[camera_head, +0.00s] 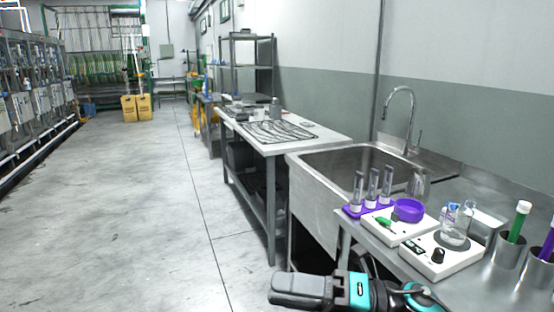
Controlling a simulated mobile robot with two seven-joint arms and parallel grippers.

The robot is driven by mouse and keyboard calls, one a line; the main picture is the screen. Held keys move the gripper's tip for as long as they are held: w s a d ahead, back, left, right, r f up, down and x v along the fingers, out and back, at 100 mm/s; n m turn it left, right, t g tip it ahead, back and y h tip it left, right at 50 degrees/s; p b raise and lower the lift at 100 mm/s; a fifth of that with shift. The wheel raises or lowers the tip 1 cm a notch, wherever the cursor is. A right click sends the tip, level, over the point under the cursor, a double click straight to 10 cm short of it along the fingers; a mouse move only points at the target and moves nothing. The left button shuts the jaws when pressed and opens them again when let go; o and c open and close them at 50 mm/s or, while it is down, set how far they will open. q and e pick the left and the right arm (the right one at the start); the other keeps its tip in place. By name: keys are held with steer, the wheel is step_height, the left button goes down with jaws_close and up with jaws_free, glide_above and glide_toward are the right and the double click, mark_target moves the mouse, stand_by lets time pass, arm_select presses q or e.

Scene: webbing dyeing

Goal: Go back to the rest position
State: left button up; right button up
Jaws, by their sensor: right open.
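My right gripper (285,290) is at the bottom edge of the head view, in front of the metal counter's front left corner. It points left, is open, and holds nothing that I can see. The frame cuts off part of its arm. My left gripper is not in view.
On the counter stand a purple rack (369,210) of tubes, a white device with a purple bowl (409,210), a stirrer with a beaker (455,225), and metal cups (507,250). Behind are a sink (335,165) and a table (325,138). The floor (120,210) at left is clear.

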steer(key=w+d+f+m+t+h, duration=0.1)
steer(key=d+f+m+t+h, duration=0.6)
steer(key=m, duration=0.7)
steer(key=d+f+m+t+h, duration=0.2)
steer(key=f+m+t+h, duration=0.25)
steer(key=m+t, duration=0.65)
steer(key=s+d+f+m+g+h, duration=0.3)
steer(key=s+f+m, duration=0.3)
steer(key=f, duration=0.2)
steer(key=s+d+f+m+g+h, duration=0.3)
steer(key=s+d+f+m+g, duration=0.1)
steer(key=f, duration=0.5)
steer(key=s+m+g, duration=0.1)
steer(key=s+m, duration=0.1)
steer(key=shift+s+m+g, duration=0.2)
steer(key=shift+m+g, duration=0.1)
